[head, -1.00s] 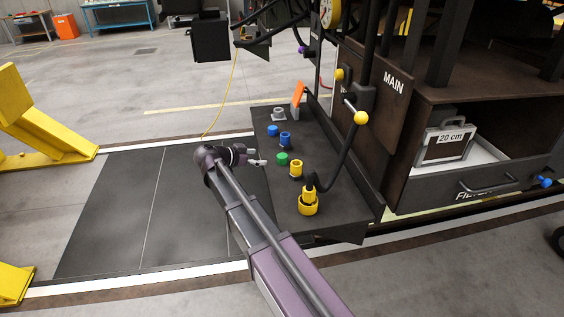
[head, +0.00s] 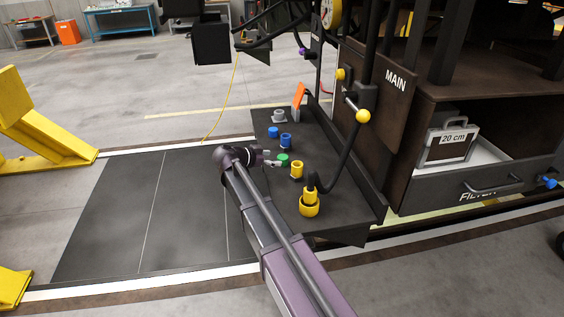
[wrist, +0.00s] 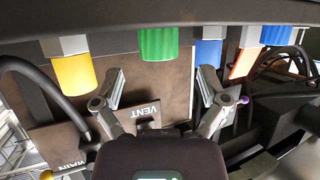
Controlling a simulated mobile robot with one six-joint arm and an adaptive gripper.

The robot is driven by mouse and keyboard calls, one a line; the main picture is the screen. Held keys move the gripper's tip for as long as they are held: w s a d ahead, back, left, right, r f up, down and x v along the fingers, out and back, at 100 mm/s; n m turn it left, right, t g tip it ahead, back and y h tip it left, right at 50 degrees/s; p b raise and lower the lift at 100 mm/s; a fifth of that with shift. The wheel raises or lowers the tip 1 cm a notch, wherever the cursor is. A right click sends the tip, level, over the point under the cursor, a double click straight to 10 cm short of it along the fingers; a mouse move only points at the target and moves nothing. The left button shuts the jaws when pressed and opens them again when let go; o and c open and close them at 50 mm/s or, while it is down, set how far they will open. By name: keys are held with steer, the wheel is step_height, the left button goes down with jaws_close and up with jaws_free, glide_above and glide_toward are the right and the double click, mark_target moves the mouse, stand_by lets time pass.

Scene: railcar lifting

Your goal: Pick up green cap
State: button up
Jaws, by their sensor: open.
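The green cap (head: 283,158) sits on the dark panel shelf, between a blue cap and a yellow fitting. My gripper (head: 275,162) is right beside it on its left, with the fingers pointing at it. In the wrist view the green cap (wrist: 158,43) lies in line with the gap between the two spread fingers of my gripper (wrist: 162,86), just past the fingertips. The fingers are open and hold nothing. I cannot tell whether a fingertip touches the cap.
A yellow fitting (head: 297,170) and a blue cap (head: 273,132) stand close to the green cap. A larger yellow coupling (head: 309,204) with a black hose, another blue fitting (head: 286,141) and a grey fitting (head: 278,116) share the dark shelf (head: 340,215).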

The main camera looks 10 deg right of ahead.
mark_target(280, 158)
steer(key=shift+b+x, duration=0.7)
steer(key=shift+x, duration=1.5)
steer(key=c, duration=0.9)
